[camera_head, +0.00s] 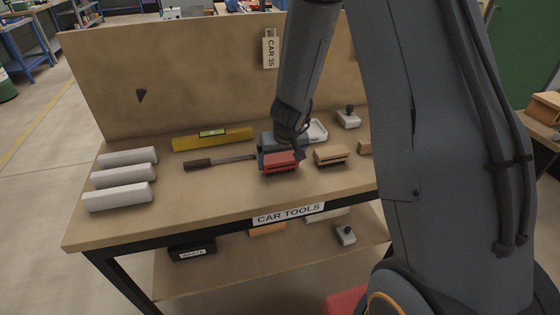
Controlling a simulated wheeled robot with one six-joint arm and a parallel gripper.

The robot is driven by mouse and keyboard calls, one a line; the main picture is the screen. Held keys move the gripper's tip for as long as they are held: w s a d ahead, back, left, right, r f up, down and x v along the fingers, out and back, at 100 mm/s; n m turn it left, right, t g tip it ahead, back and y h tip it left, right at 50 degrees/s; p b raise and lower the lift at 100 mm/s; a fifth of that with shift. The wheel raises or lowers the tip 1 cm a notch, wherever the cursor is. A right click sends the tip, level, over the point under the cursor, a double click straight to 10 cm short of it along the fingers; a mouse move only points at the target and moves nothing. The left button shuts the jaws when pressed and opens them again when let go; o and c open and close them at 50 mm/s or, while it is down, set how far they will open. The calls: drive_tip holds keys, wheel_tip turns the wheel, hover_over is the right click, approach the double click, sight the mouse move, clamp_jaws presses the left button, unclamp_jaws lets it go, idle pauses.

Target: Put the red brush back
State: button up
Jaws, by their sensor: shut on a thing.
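The red brush (283,164) is on or just above the workbench top, near its front middle. My gripper (280,152) is shut on it from above. The gripper body hides the brush's back part, and I cannot tell whether the brush touches the bench. A tan brush (331,154) of similar shape lies just to the right, apart from it.
The workbench (215,208) also holds several white blocks (120,195), a yellow level (212,138), a dark-handled tool (200,163), a white tray (318,131) and a grey-white knobbed tool (348,117). A back panel (190,85) rises behind. Bare bench lies in front.

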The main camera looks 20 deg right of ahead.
drive_tip(key=shift+f, duration=0.2)
drive_tip(key=o, duration=0.8)
drive_tip(key=shift+r, duration=0.15)
